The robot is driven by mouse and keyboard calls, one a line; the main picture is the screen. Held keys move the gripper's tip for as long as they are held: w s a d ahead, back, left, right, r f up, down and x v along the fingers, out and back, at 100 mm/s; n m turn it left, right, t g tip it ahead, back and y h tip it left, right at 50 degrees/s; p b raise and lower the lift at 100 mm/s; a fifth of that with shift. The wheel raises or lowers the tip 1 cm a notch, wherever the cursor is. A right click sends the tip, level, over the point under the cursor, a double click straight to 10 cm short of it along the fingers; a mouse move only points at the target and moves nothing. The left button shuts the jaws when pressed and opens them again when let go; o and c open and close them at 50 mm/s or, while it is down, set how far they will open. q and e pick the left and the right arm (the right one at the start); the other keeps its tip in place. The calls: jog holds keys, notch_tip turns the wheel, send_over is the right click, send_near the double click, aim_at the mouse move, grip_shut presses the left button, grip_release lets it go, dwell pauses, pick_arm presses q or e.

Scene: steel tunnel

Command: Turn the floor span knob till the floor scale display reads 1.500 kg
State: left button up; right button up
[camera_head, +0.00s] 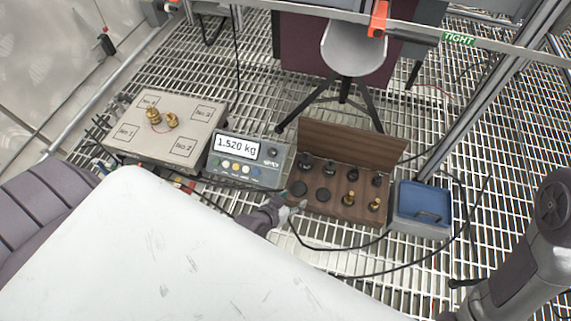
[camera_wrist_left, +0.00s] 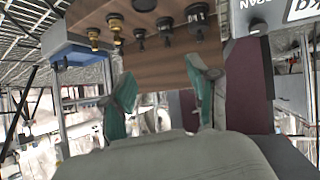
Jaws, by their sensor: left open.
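The floor scale display (camera_head: 237,147) reads 1.520 kg. The floor span knob (camera_head: 273,152) is a dark round knob right of the readout; a dark knob also shows at the top right of the left wrist view (camera_wrist_left: 258,26). The scale platform (camera_head: 140,145) has numbered squares and carries brass weights (camera_head: 153,115). My left gripper (camera_head: 290,207) is low beside the weight box, below and right of the knob and apart from it. In the left wrist view its fingers (camera_wrist_left: 165,90) are open with nothing between them. My right gripper is out of view.
An open wooden weight box (camera_head: 335,205) with dark and brass weights stands right of the display. A blue-topped box (camera_head: 422,205) is beside it. A tripod stool (camera_head: 355,55) stands behind. Cables cross the grated floor. A white panel fills the lower left foreground.

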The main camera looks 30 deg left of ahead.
pick_arm(q)
jog(key=s+d+r+m+g+p, duration=0.1)
jog(key=s+r+g+p, duration=0.2)
jog(key=s+r+p, duration=0.2)
jog(key=shift+s+d+r+g, duration=0.15)
jog(key=shift+s+d+g, duration=0.2)
jog(key=shift+s, duration=0.55)
